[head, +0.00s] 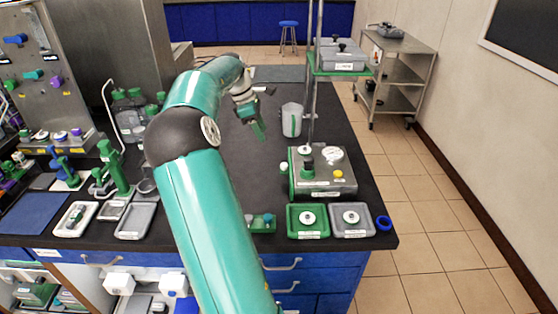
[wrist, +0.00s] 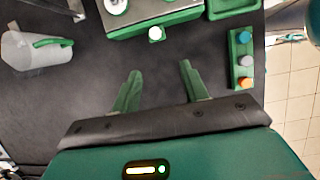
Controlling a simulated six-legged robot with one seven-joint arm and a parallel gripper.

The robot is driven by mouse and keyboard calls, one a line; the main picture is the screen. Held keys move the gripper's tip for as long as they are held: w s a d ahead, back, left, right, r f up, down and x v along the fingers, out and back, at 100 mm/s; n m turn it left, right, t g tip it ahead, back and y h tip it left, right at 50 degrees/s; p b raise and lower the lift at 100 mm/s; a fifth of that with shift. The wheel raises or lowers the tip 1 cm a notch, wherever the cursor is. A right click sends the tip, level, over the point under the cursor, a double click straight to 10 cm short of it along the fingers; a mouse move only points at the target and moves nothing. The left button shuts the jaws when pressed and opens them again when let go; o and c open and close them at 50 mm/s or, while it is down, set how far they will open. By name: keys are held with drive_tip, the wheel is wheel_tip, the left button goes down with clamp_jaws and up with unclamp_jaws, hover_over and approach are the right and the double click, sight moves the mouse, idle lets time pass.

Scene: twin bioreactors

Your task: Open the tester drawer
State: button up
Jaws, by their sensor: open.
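A grey box with a green side, a round dial and a yellow button, which looks like the tester (head: 325,182), stands on the right part of the black bench. Part of it shows at the top of the wrist view (wrist: 150,22). I cannot clearly make out its drawer or whether that is open. My gripper (head: 258,130) is above the bench, left of and beyond the box in the head view. In the wrist view its two green fingers (wrist: 160,70) are spread, with only bare dark bench between them, apart from the box.
A grey jug (head: 291,120) stands behind the box. A green tray (head: 320,227) and a grey tray (head: 365,222) lie in front of it. A small green block with coloured knobs (head: 262,223) is beside them. A thin metal post rises behind the box. The bench's middle is clear.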

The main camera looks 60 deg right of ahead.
drive_tip(key=d, duration=0.1)
approach(282, 164)
drive_tip(key=x, duration=0.8)
drive_tip(key=shift+s, duration=0.1)
clamp_jaws()
drive_tip(key=shift+a, duration=0.1)
